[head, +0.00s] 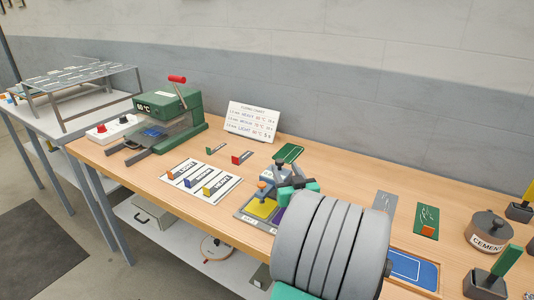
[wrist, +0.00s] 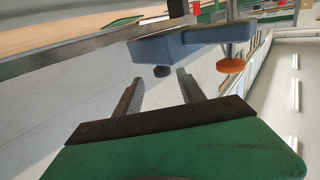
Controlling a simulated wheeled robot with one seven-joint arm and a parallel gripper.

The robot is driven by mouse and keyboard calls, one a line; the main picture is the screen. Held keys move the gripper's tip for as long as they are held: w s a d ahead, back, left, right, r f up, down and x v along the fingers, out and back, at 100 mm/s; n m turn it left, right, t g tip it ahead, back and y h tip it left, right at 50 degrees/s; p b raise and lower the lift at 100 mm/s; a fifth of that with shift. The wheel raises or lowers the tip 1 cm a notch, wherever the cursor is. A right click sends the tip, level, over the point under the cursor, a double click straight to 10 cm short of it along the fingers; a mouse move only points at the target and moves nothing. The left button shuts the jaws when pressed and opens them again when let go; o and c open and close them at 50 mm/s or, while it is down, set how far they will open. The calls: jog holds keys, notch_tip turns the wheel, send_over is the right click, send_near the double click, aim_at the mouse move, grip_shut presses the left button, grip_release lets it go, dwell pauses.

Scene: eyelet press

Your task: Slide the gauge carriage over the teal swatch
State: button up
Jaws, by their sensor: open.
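The gauge carriage (head: 272,175) is a blue-grey block with an orange knob (head: 262,185), on the swatch board (head: 241,214). A yellow swatch (head: 262,208) and part of a purple swatch (head: 279,214) show in front of it. I cannot make out a teal swatch; my arm covers the board's right part. My gripper (head: 286,193) is close to the carriage's right side. In the wrist view, my gripper (wrist: 160,80) is open with nothing between its fingers. The carriage (wrist: 190,42) lies just beyond the fingertips, its orange knob (wrist: 231,66) to their right.
A green heat press (head: 168,115) and a card with colored clips (head: 200,182) stand to the left. A white sign (head: 252,120) stands behind. A blue tray (head: 414,270), a cement pot (head: 488,230) and a green-handled tool (head: 497,270) are at the right.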

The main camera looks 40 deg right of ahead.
aim_at(278, 160)
jog(key=p+x, duration=0.1)
jog(key=x, duration=0.2)
jog(key=p+x, duration=0.1)
jog(key=x, duration=0.3)
jog(key=shift+w+a, duration=0.2)
jog(key=shift+w+d, duration=0.35)
jog(key=shift+w, duration=0.15)
jog(key=shift+c, duration=0.4)
grip_shut()
dwell(0.3)
